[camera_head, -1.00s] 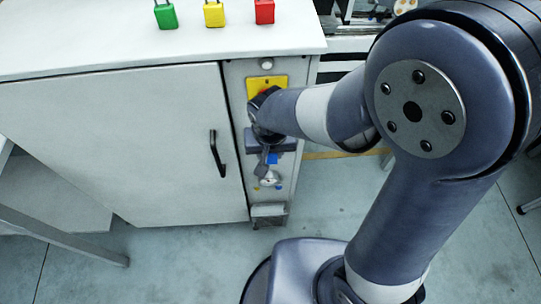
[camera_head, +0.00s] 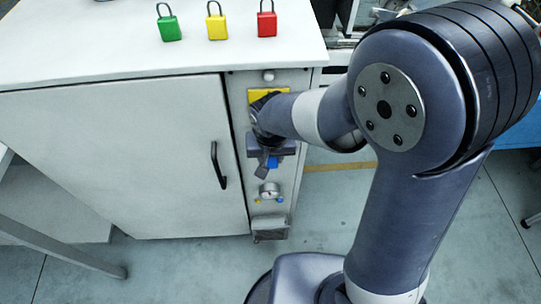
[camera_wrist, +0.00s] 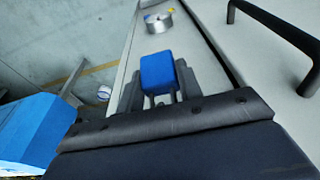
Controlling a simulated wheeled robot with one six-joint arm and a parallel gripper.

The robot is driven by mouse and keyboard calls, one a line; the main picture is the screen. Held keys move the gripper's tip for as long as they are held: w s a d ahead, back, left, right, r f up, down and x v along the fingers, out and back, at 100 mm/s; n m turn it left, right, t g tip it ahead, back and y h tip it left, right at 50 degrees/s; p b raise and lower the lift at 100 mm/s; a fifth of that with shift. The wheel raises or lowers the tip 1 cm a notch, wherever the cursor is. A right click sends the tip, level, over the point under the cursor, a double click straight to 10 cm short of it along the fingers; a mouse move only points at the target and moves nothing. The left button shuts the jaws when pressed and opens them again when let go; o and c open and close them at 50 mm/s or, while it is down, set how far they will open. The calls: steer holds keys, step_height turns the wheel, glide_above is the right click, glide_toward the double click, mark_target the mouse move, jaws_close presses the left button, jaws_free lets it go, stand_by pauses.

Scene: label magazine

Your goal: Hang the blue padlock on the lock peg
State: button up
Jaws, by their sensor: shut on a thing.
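The blue padlock (camera_wrist: 158,73) is between the two dark fingers of my gripper (camera_wrist: 160,88) in the wrist view. In the head view a small blue part of the padlock (camera_head: 272,162) shows below my gripper (camera_head: 264,168), in front of the cabinet's narrow right panel, above the round gauge. I cannot tell whether the padlock touches the panel. The lock peg cannot be made out; my arm and wrist cover part of the panel, including part of the yellow plate (camera_head: 262,95).
Green (camera_head: 170,28), yellow (camera_head: 217,27) and red (camera_head: 267,24) padlocks stand on the cabinet top. The gauge (camera_head: 269,190) and a grey box (camera_head: 270,228) sit low on the panel. The door handle (camera_head: 217,166) sticks out to the left.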

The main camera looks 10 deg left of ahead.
steer(key=o, duration=1.1)
steer(key=shift+r, duration=0.1)
